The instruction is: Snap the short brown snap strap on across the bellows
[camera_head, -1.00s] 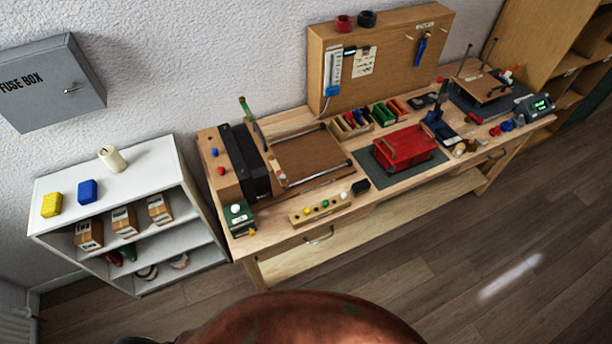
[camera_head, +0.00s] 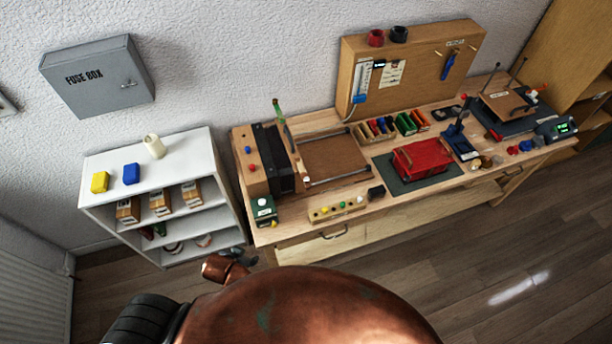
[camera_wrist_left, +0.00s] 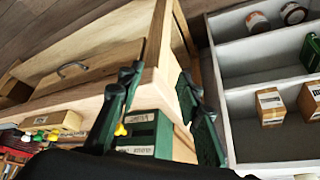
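The black bellows (camera_head: 271,158) stands upright at the left end of the workbench, between a wooden end block (camera_head: 252,165) and a brown board (camera_head: 335,160). I cannot make out the short brown snap strap in either view. My left gripper (camera_head: 249,259) shows small and dark past my copper-coloured arm, in front of the bench's left end and apart from the bellows. In the left wrist view my left gripper (camera_wrist_left: 160,80) has its green-padded fingers spread, with nothing held between them. The bench corner shows beyond the fingers. My right gripper is not in view.
A white shelf unit (camera_head: 205,140) with boxes stands left of the bench (camera_head: 300,232). A green box (camera_head: 264,208) sits on the bench's front left corner, beside a button strip (camera_head: 336,210). The floor in front is clear.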

